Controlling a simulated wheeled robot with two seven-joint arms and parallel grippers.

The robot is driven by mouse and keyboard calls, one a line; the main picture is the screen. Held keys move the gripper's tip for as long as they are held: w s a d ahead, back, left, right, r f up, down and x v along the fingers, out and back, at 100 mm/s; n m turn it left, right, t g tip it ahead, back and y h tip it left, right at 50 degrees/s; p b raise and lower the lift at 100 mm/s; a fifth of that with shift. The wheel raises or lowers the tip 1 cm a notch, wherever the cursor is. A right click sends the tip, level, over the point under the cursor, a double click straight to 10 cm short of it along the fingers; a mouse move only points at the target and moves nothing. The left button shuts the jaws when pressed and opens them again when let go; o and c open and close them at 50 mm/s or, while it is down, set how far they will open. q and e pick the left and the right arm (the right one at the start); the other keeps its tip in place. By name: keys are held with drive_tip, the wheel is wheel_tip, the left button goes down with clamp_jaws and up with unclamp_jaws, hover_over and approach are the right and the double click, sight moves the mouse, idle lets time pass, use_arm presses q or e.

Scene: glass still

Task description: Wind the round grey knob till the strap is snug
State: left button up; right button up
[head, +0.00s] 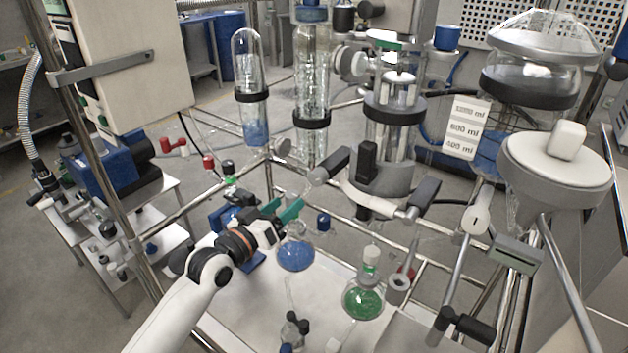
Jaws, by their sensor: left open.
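My left gripper (287,221) is in the middle of the head view, at the end of my white arm that comes in from the lower left. It is open, with dark and green parts, just above a round flask of blue liquid (296,256). I see nothing held in it. A pale grey round knob (352,62) is beside the upper glass column, well above and right of the gripper. I cannot tell whether this is the task's knob. A grey band (130,66) runs across the beige cabinet at upper left; I cannot tell whether it is the strap. My right gripper is not in view.
Metal frame rails and upright glass columns (312,75) crowd the space. A flask of green liquid (363,299) hangs right of the gripper. A large glass vessel (530,85) stands at upper right. A side table (172,215) with blue equipment is at left.

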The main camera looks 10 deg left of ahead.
sight(314, 180)
use_arm(q)
drive_tip(key=w+d+m+b, duration=0.1)
drive_tip(key=w, duration=0.2)
drive_tip(key=w+d+m+b, duration=0.1)
drive_tip(key=w+d+m, duration=0.1)
drive_tip(key=w, duration=0.2)
drive_tip(key=w+d+m+b, duration=0.1)
drive_tip(key=w, duration=0.3)
drive_tip(key=shift+w+d+r, duration=0.1)
drive_tip(key=shift+d+r, duration=0.05)
drive_tip(key=shift+d, duration=0.1)
idle(0.3)
drive_tip(key=shift+c, duration=0.5)
